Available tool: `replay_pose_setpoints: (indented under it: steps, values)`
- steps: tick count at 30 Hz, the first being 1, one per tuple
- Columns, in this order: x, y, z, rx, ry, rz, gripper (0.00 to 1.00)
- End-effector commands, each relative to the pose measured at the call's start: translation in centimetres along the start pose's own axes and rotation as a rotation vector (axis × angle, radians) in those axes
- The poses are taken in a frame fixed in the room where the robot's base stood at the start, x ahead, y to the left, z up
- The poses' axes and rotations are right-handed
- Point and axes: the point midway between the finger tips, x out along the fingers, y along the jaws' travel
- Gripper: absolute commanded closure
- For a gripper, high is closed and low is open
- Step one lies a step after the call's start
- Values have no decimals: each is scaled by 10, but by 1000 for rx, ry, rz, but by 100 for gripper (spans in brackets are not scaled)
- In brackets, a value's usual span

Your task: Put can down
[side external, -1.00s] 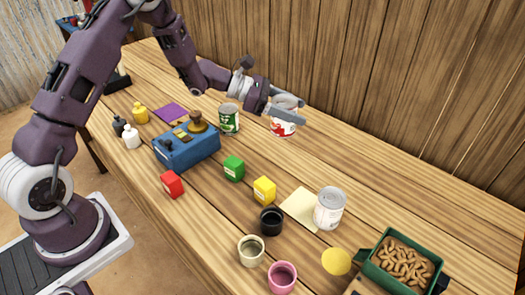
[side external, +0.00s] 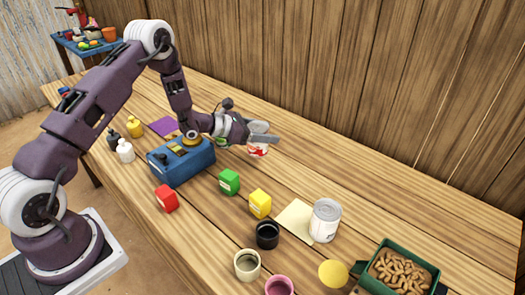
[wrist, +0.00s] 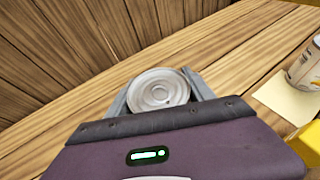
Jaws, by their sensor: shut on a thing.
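My gripper (side external: 262,138) is shut on a can with a white and red label (side external: 257,151). The can is upright between the fingers near the back of the table, right of the blue box. In the wrist view its round silver lid (wrist: 158,90) shows between the two fingers. Whether its base touches the table is hard to tell. A green-labelled can (side external: 221,141) is mostly hidden behind my gripper. Another silver can with a pale label (side external: 325,221) stands on a cream paper square (side external: 295,220); part of it shows at the right of the wrist view (wrist: 305,68).
The blue box (side external: 183,163) stands left of my gripper. Red (side external: 166,198), green (side external: 229,182) and yellow (side external: 260,204) boxes stand in front. Cups and a green tray (side external: 408,249) are nearer the camera. The wooden wall stands behind; the table's back right is clear.

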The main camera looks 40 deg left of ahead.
Motion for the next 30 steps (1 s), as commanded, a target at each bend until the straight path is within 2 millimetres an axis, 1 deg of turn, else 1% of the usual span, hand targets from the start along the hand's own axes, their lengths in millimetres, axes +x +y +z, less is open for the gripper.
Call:
replay_pose_setpoints:
  steps: [4, 6, 8, 18, 19, 21, 22, 30]
  values:
    - [11, 0, -27, -2, 0, 0, 97]
    - [16, 0, -38, -1, -2, 0, 97]
    - [18, 0, -43, -1, -3, 1, 97]
    - [20, 0, -46, 0, -3, 1, 97]
    - [20, 0, -47, 0, -2, 1, 37]
    - [20, 0, -47, 0, -2, 1, 23]
    - [20, 0, -47, 0, -2, 1, 18]
    - [20, 0, -47, 0, -2, 1, 17]
